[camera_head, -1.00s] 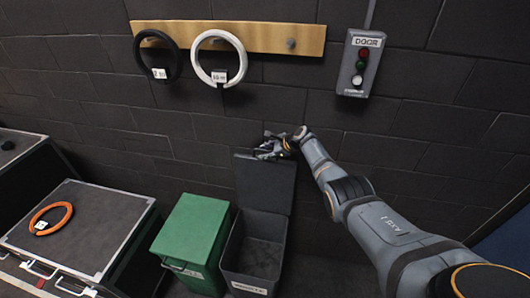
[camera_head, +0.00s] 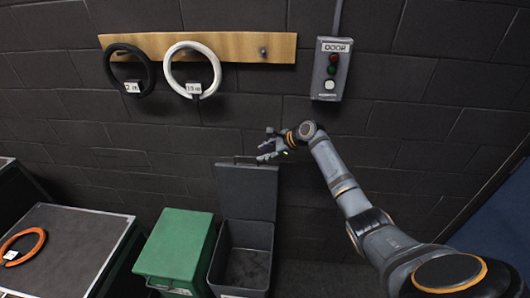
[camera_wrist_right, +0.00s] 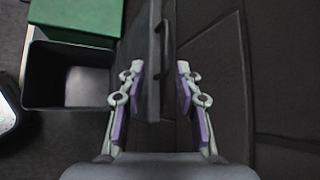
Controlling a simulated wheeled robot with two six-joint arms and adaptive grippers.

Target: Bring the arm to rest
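My right arm (camera_head: 342,185) reaches in from the lower right toward the wall. Its right gripper (camera_head: 266,149) is just above the top edge of the raised dark lid (camera_head: 247,190) of the open grey bin (camera_head: 241,258). In the right wrist view the fingers of the right gripper (camera_wrist_right: 160,78) are spread apart, with the lid (camera_wrist_right: 149,55) seen edge-on between them. The fingers do not close on it. Whether they touch it cannot be told. My left gripper is not in view.
A green bin (camera_head: 177,245) stands beside the grey one. A black case (camera_head: 75,245) with an orange ring (camera_head: 22,246) is at left. A wooden peg rail (camera_head: 235,48) holds a black coil (camera_head: 128,70) and a white coil (camera_head: 192,68). A DOOR button box (camera_head: 330,68) is above the arm.

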